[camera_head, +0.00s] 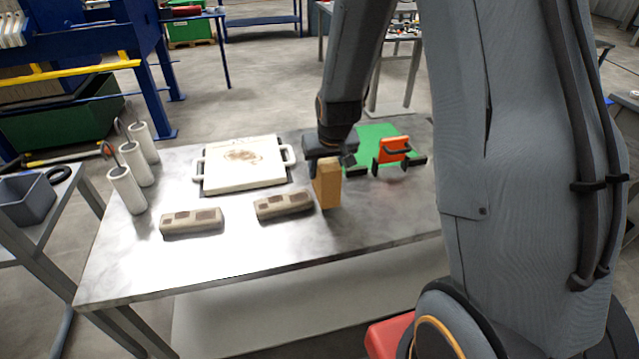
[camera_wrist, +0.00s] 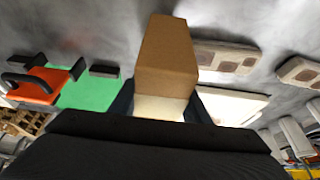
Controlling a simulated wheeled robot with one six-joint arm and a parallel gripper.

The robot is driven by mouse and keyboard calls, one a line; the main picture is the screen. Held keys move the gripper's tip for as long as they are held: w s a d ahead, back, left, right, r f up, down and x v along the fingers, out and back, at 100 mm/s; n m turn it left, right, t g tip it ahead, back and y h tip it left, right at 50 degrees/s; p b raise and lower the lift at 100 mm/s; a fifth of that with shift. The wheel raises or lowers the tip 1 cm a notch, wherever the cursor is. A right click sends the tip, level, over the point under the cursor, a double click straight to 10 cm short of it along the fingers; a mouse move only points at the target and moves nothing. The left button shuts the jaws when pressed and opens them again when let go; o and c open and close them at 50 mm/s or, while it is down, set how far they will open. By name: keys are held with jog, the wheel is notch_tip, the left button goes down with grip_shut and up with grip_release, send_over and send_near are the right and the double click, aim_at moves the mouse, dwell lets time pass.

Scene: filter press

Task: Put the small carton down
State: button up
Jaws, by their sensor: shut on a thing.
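The small carton (camera_head: 328,184) is a plain brown upright box at the middle of the metal table (camera_head: 240,255). My gripper (camera_head: 316,172) is shut on it from behind, with my arm reaching down over the table. In the wrist view the carton (camera_wrist: 168,55) fills the space between the two dark fingers (camera_wrist: 160,105). The carton's lower end is close to the table top; I cannot tell whether it touches.
Two beige blocks with brown patches (camera_head: 192,221) (camera_head: 284,204) lie left of the carton, the nearer one close beside it. Behind are a white handled plate (camera_head: 242,166), a green mat (camera_head: 372,143) and an orange handled tool (camera_head: 393,150). White cylinders (camera_head: 127,190) stand at left. The table's front is clear.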

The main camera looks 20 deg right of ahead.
jog(key=shift+f+b, duration=1.55)
jog(key=shift+f, duration=0.6)
jog(key=shift+f, duration=0.15)
jog(key=o, duration=1.3)
